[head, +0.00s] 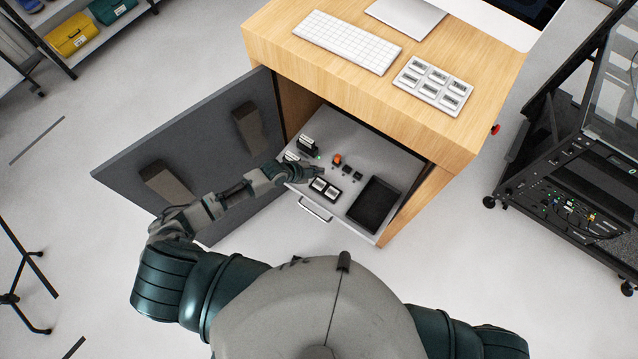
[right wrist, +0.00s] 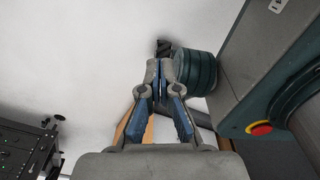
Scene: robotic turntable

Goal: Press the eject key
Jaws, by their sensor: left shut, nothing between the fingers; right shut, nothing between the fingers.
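The pull-out shelf (head: 345,207) of the desk is out and holds small devices. A black panel with two pale keys (head: 324,188) lies near its front edge. A keypad with several labelled keys (head: 433,85) lies on the desktop. The labels are too small to read, so I cannot tell which key is the eject key. My left gripper (head: 318,174) is shut and empty over the shelf, just behind the two-key panel; I cannot tell if it touches anything. My right gripper (right wrist: 160,68) is shut and empty in the right wrist view, away from the shelf.
An orange button (head: 337,159), small black parts and a black tray (head: 374,204) are on the shelf. The open grey door (head: 195,150) stands left of it. A white keyboard (head: 347,42) lies on the desktop. A black rack (head: 570,190) stands at right.

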